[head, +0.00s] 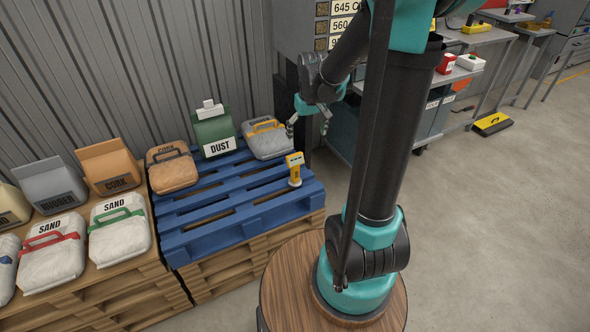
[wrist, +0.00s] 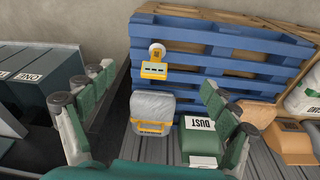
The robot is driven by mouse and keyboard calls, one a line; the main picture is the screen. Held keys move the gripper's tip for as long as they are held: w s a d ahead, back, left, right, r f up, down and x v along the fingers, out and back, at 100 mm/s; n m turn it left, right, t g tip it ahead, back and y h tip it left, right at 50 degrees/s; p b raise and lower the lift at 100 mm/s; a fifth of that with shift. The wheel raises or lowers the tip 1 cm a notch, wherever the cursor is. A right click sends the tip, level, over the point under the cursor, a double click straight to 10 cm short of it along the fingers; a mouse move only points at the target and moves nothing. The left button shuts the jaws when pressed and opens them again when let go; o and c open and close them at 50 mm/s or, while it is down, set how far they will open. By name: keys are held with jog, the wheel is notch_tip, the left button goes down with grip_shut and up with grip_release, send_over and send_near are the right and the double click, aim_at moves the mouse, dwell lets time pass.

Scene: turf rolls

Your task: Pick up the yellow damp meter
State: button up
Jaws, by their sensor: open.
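The yellow damp meter (head: 295,170) stands upright on the blue pallet (head: 215,215), near its right end. It has a yellow head with a small display and a pale round part at its base. In the wrist view the damp meter (wrist: 154,69) shows against the blue slats, beyond the fingers and between their lines. My gripper (head: 308,126) is open and empty. It hangs above and behind the meter, near the right back corner of the pallet, apart from it. In the wrist view my gripper (wrist: 158,82) has its fingers spread wide to left and right.
A grey bag with a yellow handle (head: 266,138) lies behind the meter. A green DUST bag (head: 214,134) and a brown CORK bag (head: 171,168) stand farther left. Dark bins (wrist: 40,85) lie left in the wrist view. The pallet's front slats are clear.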

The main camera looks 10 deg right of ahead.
jog(key=w+a+f+n+g, duration=0.1)
jog(key=w+a+f+g, duration=0.1)
jog(key=w, duration=0.9)
send_over(295, 155)
jog(key=f, duration=1.2)
jog(key=shift+s+f, duration=0.15)
jog(key=shift+s, duration=0.15)
jog(key=shift+w+f, duration=0.15)
jog(key=shift+f, duration=1.15)
jog(key=shift+w+f, duration=0.15)
jog(key=shift+f, duration=1.15)
jog(key=c, duration=2)
